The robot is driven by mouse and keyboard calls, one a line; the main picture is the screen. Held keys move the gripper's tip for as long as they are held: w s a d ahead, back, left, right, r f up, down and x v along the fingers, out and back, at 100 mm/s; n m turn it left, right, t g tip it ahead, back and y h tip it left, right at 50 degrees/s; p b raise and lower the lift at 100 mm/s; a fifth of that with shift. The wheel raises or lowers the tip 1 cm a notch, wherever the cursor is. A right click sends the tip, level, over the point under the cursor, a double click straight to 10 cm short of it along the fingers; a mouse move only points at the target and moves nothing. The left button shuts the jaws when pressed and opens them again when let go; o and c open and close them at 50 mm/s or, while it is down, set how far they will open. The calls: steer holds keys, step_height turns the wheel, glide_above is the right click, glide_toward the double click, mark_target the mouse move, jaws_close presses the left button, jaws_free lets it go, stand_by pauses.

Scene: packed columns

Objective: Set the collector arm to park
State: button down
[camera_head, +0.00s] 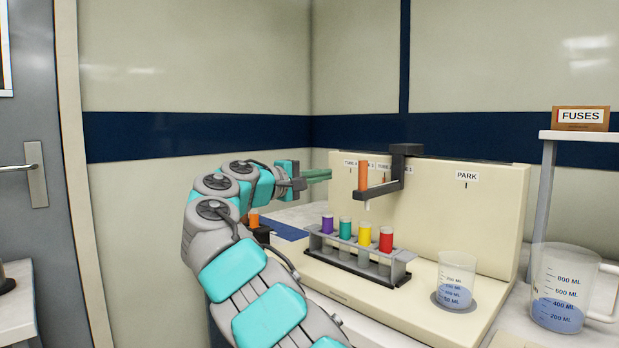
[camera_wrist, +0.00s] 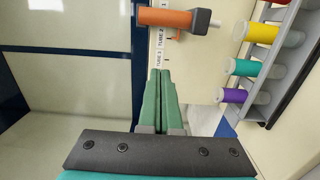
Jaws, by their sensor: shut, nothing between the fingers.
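The collector arm (camera_head: 377,187) is a dark bracket on the cream panel of the machine. Its orange column (camera_head: 363,177) has a pale tip pointing down, roughly over the yellow tube (camera_head: 365,234). The bracket sits by the tube labels, left of the PARK label (camera_head: 467,176). The orange column also shows at the top of the wrist view (camera_wrist: 165,18). My gripper (camera_head: 329,174) is shut and empty, left of the orange column and apart from it. Its green fingers (camera_wrist: 161,72) point towards the panel's label row in the wrist view.
A grey rack (camera_head: 350,262) holds purple, teal, yellow and red tubes below the collector arm. A small beaker (camera_head: 456,278) stands on the machine base under PARK. A larger jug (camera_head: 560,288) is at right, near the FUSES shelf (camera_head: 575,136). The panel front between bracket and PARK is clear.

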steer(key=d, duration=0.3)
steer(key=d+b, duration=0.1)
steer(key=d, duration=0.1)
steer(key=shift+s+d, duration=0.2)
steer(key=shift+s, duration=0.15)
stand_by(0.6)
steer(key=s+d+b, duration=0.4)
steer(key=s+d, duration=1.1)
steer(key=s, duration=0.2)
steer(key=shift+d, duration=0.2)
